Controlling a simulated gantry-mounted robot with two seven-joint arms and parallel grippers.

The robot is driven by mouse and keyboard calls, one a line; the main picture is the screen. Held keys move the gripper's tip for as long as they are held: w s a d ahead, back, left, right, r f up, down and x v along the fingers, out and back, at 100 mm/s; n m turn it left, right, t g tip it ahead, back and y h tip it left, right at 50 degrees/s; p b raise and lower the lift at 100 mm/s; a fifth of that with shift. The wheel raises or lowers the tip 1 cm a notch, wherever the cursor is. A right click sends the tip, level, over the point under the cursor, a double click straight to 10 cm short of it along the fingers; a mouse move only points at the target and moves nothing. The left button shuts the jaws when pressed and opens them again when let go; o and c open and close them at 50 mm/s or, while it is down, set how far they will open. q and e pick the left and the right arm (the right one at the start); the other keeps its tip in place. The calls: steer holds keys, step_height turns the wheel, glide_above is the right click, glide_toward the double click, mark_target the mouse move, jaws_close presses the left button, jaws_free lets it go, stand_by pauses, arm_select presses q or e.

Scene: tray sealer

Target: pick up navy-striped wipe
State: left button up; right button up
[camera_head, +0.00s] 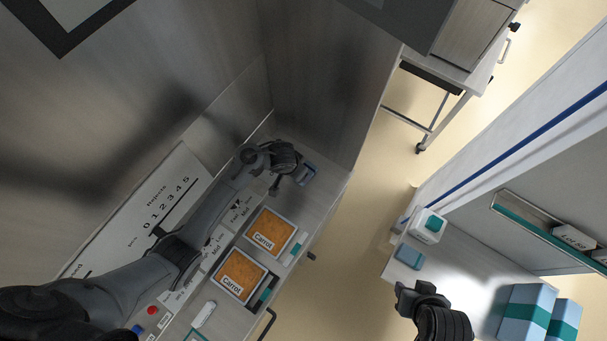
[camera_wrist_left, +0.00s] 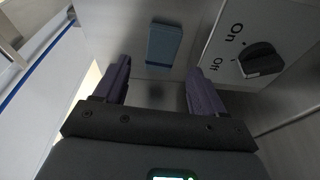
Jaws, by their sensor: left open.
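A blue folded wipe (camera_head: 308,175) lies at the far end of the left steel counter, just past my left gripper (camera_head: 287,182). In the left wrist view the wipe (camera_wrist_left: 164,42) lies ahead of the two fingers, roughly between them, with a darker band near its lower end. My left gripper (camera_wrist_left: 157,70) is open and empty, apart from the wipe. My right gripper (camera_head: 403,293) is near the right worktop; its jaw opening is unclear. Another blue folded wipe (camera_head: 408,257) lies on that worktop.
A dark knob (camera_wrist_left: 262,60) marked On and Off is right of the wipe in the wrist view. Two orange Carrot trays (camera_head: 268,235) sit on the left counter. A white tub with a teal top (camera_head: 428,226) and blue packs (camera_head: 527,312) stand at right.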

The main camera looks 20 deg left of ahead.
arm_select(q)
steer(key=shift+w+d+f+b, duration=0.1)
steer(key=shift+w+f+b, duration=0.2)
steer(key=shift+w, duration=0.25)
steer(key=shift+w+d+f+b, duration=0.15)
steer(key=shift+w+b, duration=0.1)
steer(key=shift+w, duration=0.25)
steer(key=b+x, duration=0.1)
steer(key=x, duration=0.2)
steer(key=shift+a, duration=0.2)
steer(key=shift+b+x, duration=1.2)
steer(key=shift+x, duration=1.5)
steer(key=shift+w+f, duration=0.2)
steer(key=shift+f, duration=0.05)
steer(key=shift+f, duration=0.1)
steer(key=c, duration=0.8)
